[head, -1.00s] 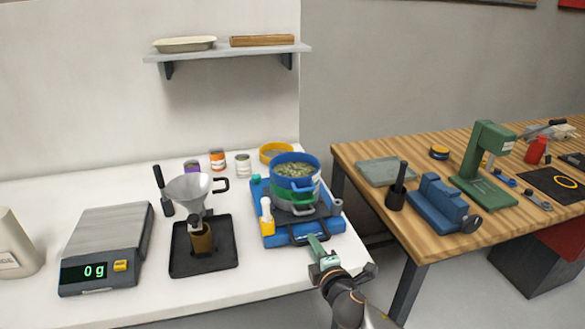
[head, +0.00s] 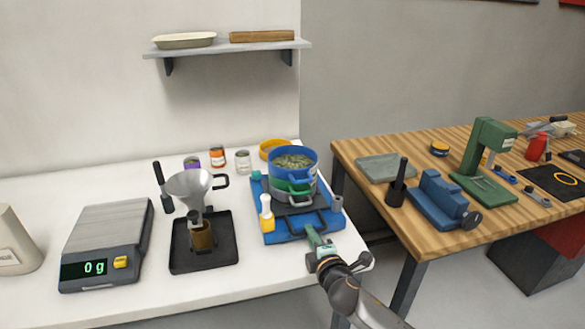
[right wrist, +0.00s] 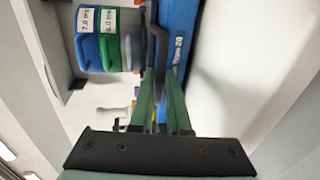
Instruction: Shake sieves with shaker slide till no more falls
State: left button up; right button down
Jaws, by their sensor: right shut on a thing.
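The sieve stack stands upright on the shaker: a blue sieve (head: 308,163) on top, a green sieve (head: 297,189) below it and a grey pan (head: 296,199) at the bottom. Greenish grains lie in the top sieve. The blue shaker base (head: 275,230) carries the dark slide, whose dark handle (head: 322,222) points to the front. My right gripper (head: 312,233) is shut on this handle; the right wrist view shows the handle (right wrist: 160,45) between the fingers (right wrist: 163,85). That view also shows the blue (right wrist: 87,48) and green sieves (right wrist: 109,50) with labels. My left gripper is out of view.
A yellow-handled brush (head: 266,212) lies on the base's left side. A funnel stand on a black tray (head: 185,262) and a scale reading 0 g (head: 110,240) stand left. Several small jars (head: 217,157) and a yellow ring (head: 272,148) are behind. A wooden bench (head: 345,150) is right.

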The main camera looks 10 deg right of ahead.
jog(key=shift+w, duration=0.35)
jog(key=shift+f+p+v, duration=0.15)
jog(key=shift+p+v, duration=0.15)
jog(key=shift+v, duration=0.5)
jog(key=shift+f+p+v, duration=0.2)
jog(key=shift+p+v, duration=0.1)
jog(key=shift+v, duration=0.5)
jog(key=shift+s, duration=0.75)
jog(key=shift+r+b+x, duration=0.15)
jog(key=shift+r+x, duration=0.1)
jog(key=shift+x, duration=0.9)
jog(key=shift+r+b+x, duration=0.15)
jog(key=shift+r+x, duration=0.05)
jog(key=shift+x, duration=0.9)
